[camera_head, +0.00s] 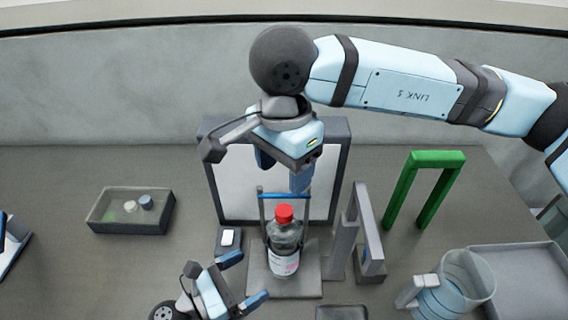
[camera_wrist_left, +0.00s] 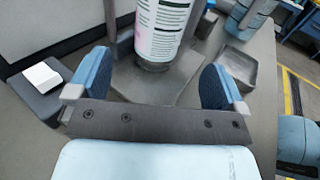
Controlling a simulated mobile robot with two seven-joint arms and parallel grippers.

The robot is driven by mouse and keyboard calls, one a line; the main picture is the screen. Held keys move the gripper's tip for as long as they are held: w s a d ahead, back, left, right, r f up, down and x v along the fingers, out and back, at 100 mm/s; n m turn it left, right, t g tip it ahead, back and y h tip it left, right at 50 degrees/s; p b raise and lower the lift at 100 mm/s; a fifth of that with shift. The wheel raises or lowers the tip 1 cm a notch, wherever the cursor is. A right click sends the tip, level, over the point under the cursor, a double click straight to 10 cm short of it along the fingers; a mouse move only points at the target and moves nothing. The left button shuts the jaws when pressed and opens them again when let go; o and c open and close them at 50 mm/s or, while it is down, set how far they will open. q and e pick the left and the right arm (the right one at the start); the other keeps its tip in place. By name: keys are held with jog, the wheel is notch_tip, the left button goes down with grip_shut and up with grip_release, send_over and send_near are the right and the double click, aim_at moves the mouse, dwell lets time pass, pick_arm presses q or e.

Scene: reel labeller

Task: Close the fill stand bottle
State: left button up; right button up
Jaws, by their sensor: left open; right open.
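The bottle (camera_head: 285,242) stands upright on the grey fill stand (camera_head: 285,284), with a red cap (camera_head: 284,214) at its top. Its labelled lower part also shows in the left wrist view (camera_wrist_left: 161,30). I cannot tell whether the cap is seated fully. My left gripper (camera_head: 250,279) is open and low, just in front of the bottle; in the wrist view the bottle's base is beyond and between the fingers (camera_wrist_left: 158,84), apart from them. My right gripper (camera_head: 282,172) is open above and behind the cap, fingers pointing down, not touching the cap.
A grey tray (camera_head: 131,223) with small caps sits left. A green arch (camera_head: 438,157), a grey upright fixture (camera_head: 345,234) and a jug (camera_head: 467,284) stand right. A small box with a white top (camera_head: 229,241) is left of the stand. A pale panel (camera_head: 232,186) stands behind.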

pick_arm(q)
jog(key=b+v, duration=0.1)
jog(key=v, duration=0.3)
jog(key=shift+s+a+f, duration=0.15)
jog(key=shift+a, duration=0.05)
pick_arm(e)
jog(key=shift+f, duration=0.95)
pick_arm(q)
jog(key=shift+s+a, duration=0.25)
jog(key=shift+a, duration=0.15)
jog(key=shift+s, duration=0.1)
pick_arm(e)
jog(key=shift+f, duration=0.15)
